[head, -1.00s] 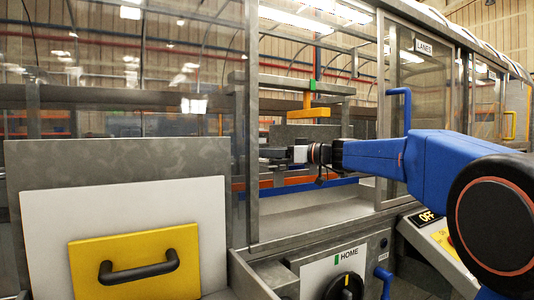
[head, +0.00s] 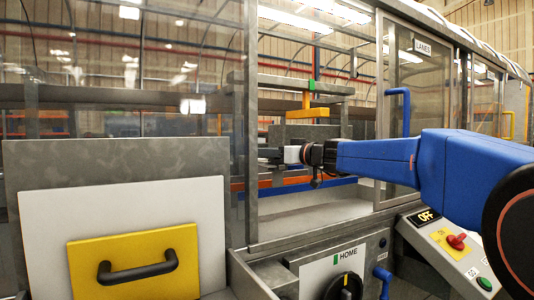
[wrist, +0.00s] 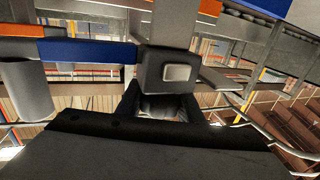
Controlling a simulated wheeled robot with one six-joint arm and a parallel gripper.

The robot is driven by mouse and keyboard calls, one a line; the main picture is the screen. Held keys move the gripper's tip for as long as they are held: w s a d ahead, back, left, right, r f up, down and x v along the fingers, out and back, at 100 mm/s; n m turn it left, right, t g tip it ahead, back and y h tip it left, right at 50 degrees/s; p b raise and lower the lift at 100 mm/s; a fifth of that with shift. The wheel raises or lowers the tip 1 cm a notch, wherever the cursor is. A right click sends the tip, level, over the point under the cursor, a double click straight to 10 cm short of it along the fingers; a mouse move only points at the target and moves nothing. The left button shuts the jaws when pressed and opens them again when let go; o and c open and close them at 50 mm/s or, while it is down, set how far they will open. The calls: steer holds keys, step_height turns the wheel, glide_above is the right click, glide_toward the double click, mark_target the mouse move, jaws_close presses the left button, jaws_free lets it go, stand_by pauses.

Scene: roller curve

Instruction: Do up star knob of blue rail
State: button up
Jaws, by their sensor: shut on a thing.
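The blue rail (head: 335,188) runs across the inside of the machine, below an orange rail (head: 298,180). In the wrist view the blue rail (wrist: 85,50) ends beside a dark block with a pale square (wrist: 178,73). My gripper (head: 268,155) reaches in through the open front, above the rails at their left part. In the wrist view my gripper (wrist: 160,106) is shut, its dark fingers just under the block. A greyish piece between them looks like the star knob (wrist: 160,108); most of it is hidden by the fingers.
A guard door (head: 421,110) with a blue handle stands right of the opening, close to my arm. A grey post (head: 245,110) borders it on the left. Below is a HOME dial panel (head: 345,285). A yellow panel (head: 135,262) with a black handle is at lower left.

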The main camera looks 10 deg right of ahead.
stand_by(0.3)
steer(key=o, duration=1.1)
steer(key=shift+c, duration=0.2)
steer(key=v, duration=1.7)
steer(key=shift+s, duration=0.2)
